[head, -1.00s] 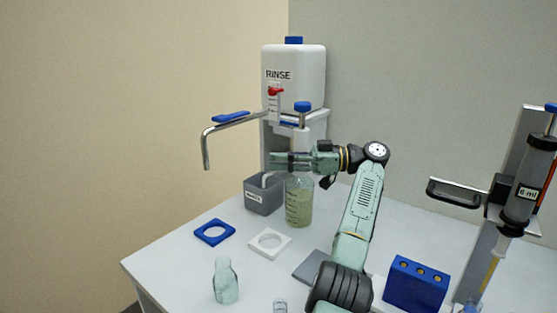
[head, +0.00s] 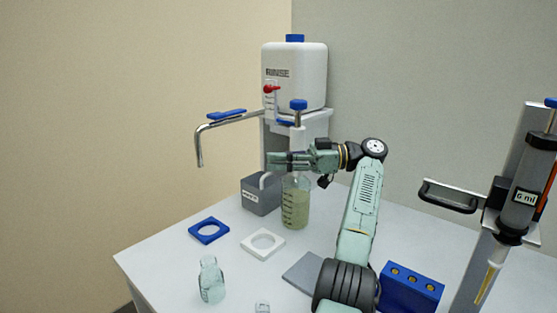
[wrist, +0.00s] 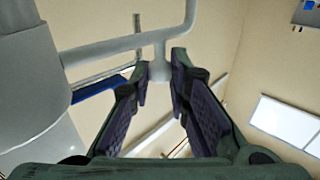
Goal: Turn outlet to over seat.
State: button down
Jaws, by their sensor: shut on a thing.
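The outlet is a pale grey bent pipe (head: 266,179) whose end turns down at the grey labelled box (head: 262,197). In the wrist view the pipe (wrist: 112,48) runs from a grey column (wrist: 30,85) and bends upward, with a short stub (wrist: 158,68) between my fingertips. My gripper (head: 273,160) is shut on this stub, in front of the column; it also shows in the wrist view (wrist: 159,82). A blue ring seat (head: 194,237) and a white ring seat (head: 247,248) lie empty on the table. My gripper hides part of the pipe.
A chrome pipe (head: 199,145) with a blue lever juts left. A clear bottle (head: 211,283) stands near the front. A blue block (head: 411,292) and a syringe stand (head: 520,170) are at right.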

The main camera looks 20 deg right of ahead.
jog(key=shift+s+f, duration=0.1)
jog(key=shift+f, duration=0.05)
jog(key=c, duration=1.5)
grip_release()
